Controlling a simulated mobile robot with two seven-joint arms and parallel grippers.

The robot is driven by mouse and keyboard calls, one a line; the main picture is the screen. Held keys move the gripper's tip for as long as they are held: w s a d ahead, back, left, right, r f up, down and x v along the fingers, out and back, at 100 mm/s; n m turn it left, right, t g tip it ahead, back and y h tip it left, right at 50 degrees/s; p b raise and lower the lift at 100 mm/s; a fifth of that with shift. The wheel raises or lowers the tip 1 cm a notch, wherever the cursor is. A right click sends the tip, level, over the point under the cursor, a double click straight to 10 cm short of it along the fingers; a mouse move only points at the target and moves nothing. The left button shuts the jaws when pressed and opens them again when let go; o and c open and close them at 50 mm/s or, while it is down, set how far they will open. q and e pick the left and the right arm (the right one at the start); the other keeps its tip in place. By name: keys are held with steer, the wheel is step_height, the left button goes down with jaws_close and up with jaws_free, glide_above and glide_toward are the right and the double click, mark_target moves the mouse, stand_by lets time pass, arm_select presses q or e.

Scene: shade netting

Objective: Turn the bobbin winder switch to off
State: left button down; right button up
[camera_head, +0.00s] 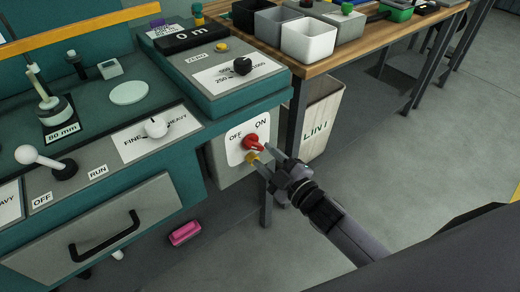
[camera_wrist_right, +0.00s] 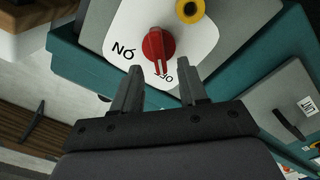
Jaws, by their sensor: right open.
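The bobbin winder switch is a red knob (camera_head: 252,142) on a white plate marked OFF and ON, on the grey side panel (camera_head: 226,172) of the teal machine. In the right wrist view the knob (camera_wrist_right: 158,44) shows upside down; its pale-lined pointer reaches down to the partly covered OFF label, with ON to its left. My right gripper (camera_head: 263,160) is open just in front of the knob, fingers apart and empty. In the wrist view its fingertips (camera_wrist_right: 152,70) lie on either side of the pointer's end; contact cannot be told. My left gripper is not in view.
A yellow ring-shaped part (camera_wrist_right: 190,10) sits close to the knob. A white-balled lever (camera_head: 27,154) by OFF and RUN labels stands at the left. A wooden table (camera_head: 345,55) with bins and a white LINT bin (camera_head: 320,120) stand to the right. Floor at right is clear.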

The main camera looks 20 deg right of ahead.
steer(key=v, duration=0.3)
stand_by(0.5)
steer(key=s+d+f+m+g+h+p, duration=0.1)
steer(key=s+f+m+g+h, duration=0.1)
steer(key=s+f+m+g, duration=0.5)
steer(key=s+f+m+h, duration=0.2)
steer(key=s+f+m, duration=0.15)
steer(key=s, duration=0.65)
step_height(320, 180, up, 14)
steer(key=d+p, duration=0.1)
steer(key=p, duration=1.4)
steer(key=shift+s+d+p, duration=0.3)
steer(key=shift+s+p, duration=0.05)
